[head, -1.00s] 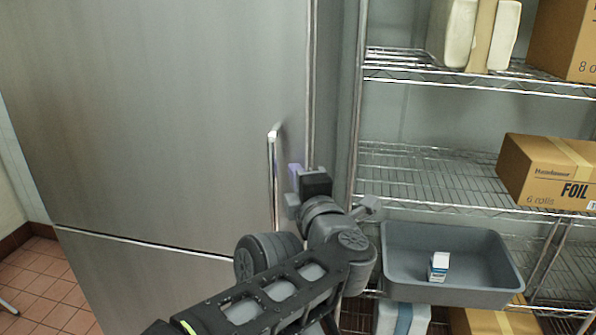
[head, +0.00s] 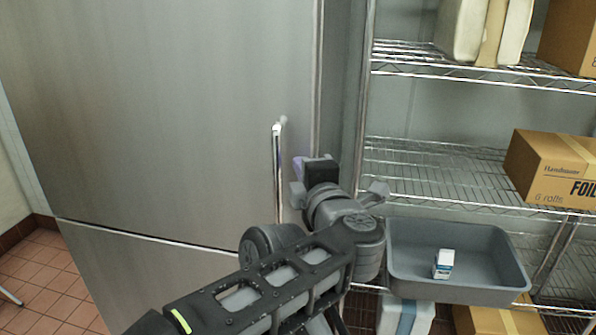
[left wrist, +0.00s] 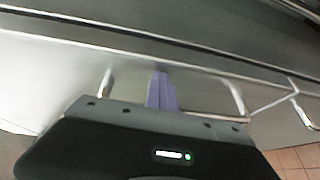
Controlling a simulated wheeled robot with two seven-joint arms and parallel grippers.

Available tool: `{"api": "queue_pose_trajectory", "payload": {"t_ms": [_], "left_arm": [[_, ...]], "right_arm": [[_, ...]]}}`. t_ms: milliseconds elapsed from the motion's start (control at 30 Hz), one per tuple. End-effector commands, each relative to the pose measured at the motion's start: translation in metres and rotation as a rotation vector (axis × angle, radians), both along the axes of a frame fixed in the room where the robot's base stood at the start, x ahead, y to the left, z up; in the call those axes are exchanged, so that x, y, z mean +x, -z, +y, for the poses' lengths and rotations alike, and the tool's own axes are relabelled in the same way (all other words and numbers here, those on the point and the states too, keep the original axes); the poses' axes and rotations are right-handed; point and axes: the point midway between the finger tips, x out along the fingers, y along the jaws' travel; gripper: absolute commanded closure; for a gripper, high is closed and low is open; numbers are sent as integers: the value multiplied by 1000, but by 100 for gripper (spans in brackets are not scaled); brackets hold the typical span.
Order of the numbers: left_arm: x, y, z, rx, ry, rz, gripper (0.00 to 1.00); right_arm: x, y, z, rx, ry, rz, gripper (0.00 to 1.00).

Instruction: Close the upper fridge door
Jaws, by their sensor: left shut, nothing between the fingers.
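The upper fridge door (head: 160,110) is a large brushed-steel panel filling the left of the head view. It looks shut or nearly so; I cannot tell if a small gap remains at its right edge. Its upright bar handle (head: 277,170) is near that edge. My left gripper (head: 298,168) is at the door's right edge, just right of the handle. In the left wrist view its purple fingers (left wrist: 161,92) are together and empty, pointing at the steel front beside the handle (left wrist: 237,98). Whether they touch it is unclear. My right gripper is not visible.
The lower fridge door (head: 130,265) is below a thin seam. A wire shelf rack (head: 430,170) stands close on the right, with a grey bin (head: 455,290) holding a small white bottle (head: 443,264), and a foil box (head: 550,165). Tiled floor (head: 45,280) is open at lower left.

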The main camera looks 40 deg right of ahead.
Motion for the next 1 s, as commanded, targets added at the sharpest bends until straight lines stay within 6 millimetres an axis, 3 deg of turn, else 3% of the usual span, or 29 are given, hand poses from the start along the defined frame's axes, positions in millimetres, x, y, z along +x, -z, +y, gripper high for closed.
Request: {"api": "queue_pose_trajectory", "payload": {"t_ms": [33, 300, 433, 1000], "left_arm": [[6, -66, 6, -75, 3, -75, 100], [-8, -107, 16, -70, 6, -72, 100], [-9, -114, 18, -68, 4, -73, 100], [-6, -103, 18, -55, -3, -63, 100]], "right_arm": [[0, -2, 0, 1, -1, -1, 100], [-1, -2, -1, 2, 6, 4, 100], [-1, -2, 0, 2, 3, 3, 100], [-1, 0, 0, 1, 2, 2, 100]]}}
